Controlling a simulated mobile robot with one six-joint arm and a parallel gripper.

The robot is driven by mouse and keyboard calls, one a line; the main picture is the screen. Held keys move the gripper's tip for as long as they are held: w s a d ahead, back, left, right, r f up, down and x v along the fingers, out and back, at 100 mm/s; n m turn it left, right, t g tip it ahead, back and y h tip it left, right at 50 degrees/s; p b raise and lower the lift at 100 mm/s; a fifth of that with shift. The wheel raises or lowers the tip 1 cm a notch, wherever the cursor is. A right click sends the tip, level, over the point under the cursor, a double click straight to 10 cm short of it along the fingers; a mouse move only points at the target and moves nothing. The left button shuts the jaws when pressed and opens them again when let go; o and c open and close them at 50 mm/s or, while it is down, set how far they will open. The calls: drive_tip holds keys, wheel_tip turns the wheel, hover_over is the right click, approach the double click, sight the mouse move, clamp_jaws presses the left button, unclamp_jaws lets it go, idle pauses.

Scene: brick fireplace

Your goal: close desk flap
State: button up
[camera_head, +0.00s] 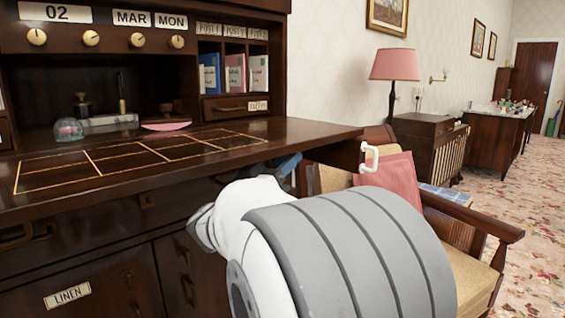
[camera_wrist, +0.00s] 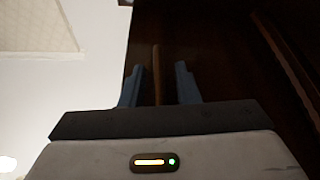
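The desk flap (camera_head: 150,160) is a dark wood panel with gold line inlay, lying open and level in the head view. In the wrist view my gripper (camera_wrist: 158,70) has two blue fingers spread apart. A thin brown strip (camera_wrist: 156,75) shows between them, with dark wood behind. I cannot tell whether the fingers touch it.
The desk's shelf holds a glass dome (camera_head: 69,129), a pink dish (camera_head: 166,125) and small bottles at the back. Drawers and a LINEN cupboard (camera_head: 68,296) are below the flap. Carpet is open at far right.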

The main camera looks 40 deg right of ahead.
clamp_jaws()
